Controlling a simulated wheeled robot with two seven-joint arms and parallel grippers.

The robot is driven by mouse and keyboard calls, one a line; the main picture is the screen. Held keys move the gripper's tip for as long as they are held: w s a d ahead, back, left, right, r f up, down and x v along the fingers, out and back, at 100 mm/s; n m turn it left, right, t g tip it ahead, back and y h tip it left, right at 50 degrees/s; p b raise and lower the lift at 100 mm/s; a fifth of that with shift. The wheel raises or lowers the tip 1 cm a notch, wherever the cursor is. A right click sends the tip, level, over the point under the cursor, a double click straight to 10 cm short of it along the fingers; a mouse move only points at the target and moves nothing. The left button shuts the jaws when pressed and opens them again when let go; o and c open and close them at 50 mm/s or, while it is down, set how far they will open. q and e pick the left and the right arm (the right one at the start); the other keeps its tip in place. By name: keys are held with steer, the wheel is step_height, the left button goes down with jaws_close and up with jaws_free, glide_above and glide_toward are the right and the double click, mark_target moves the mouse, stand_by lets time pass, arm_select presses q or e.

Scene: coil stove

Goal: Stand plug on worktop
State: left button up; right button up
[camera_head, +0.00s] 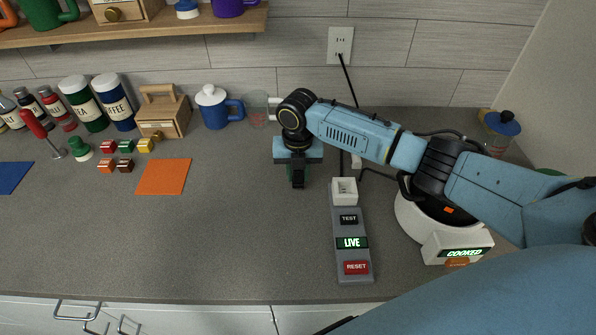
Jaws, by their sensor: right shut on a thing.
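My right gripper (297,181) points down over the worktop (240,235), left of the white socket box (344,191). My left gripper is not in view.
The white coil stove (411,216), reading COOKED, stands at right under my arm. A glass (258,110) and a blue mug (214,112) stand behind left. An orange mat (163,177), colored blocks (125,146) and a green knobbed piece (81,149) lie left. The front middle is clear.

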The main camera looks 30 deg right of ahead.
steer(key=o, duration=1)
steer(key=shift+f, duration=0.15)
step_height(320, 180, up, 12)
steer(key=shift+r, duration=0.2)
